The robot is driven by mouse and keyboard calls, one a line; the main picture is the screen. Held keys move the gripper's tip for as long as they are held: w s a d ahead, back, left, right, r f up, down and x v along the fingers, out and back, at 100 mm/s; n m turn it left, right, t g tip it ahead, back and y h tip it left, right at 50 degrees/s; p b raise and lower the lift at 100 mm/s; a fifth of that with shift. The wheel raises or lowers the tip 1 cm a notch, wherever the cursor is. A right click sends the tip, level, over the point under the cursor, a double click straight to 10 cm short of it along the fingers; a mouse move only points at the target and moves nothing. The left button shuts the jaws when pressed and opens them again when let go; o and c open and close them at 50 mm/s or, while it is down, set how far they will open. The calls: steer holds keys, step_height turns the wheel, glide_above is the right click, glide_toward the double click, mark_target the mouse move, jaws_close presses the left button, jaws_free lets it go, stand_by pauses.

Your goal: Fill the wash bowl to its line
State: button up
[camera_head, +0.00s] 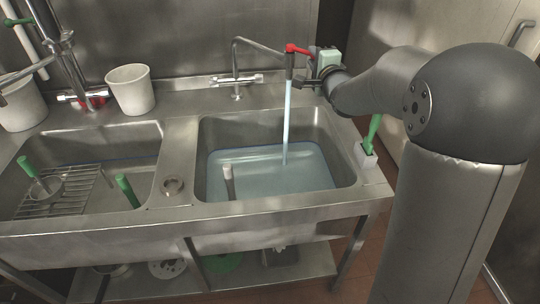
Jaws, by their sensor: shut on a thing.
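The wash bowl (340,140) is the right basin of a steel double sink. Clear bluish water (265,175) stands in it, and a blue line (270,144) runs round its inner wall close to the water's edge. A steady stream (287,120) falls from the tap spout (262,45) into the water. A red lever (297,49) sits at the spout's end. My gripper (304,76) is at this lever and shut on it, though its fingertips are small and partly hidden. A pale-handled tool (228,180) stands in the water.
The left basin (150,140) holds a wire rack (62,190) and green-handled tools. White buckets (131,90) stand on the back ledge. A green-handled brush (374,130) stands in a holder at the sink's right end, below my arm.

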steer(key=shift+d, duration=0.15)
steer(key=w, duration=0.1)
steer(key=w+d+p, duration=0.1)
steer(key=w, duration=0.1)
steer(key=shift+w+d, duration=0.1)
steer(key=shift+d, duration=0.2)
steer(key=shift+r+p, duration=0.1)
steer(key=shift+p, duration=0.2)
steer(key=x, duration=0.1)
steer(key=p+x, duration=0.1)
steer(key=x, duration=0.1)
steer(key=shift+w+d, duration=0.35)
steer(key=shift+d, duration=0.05)
steer(key=shift+w, duration=0.25)
steer(key=shift+w+a, duration=0.1)
stand_by(0.4)
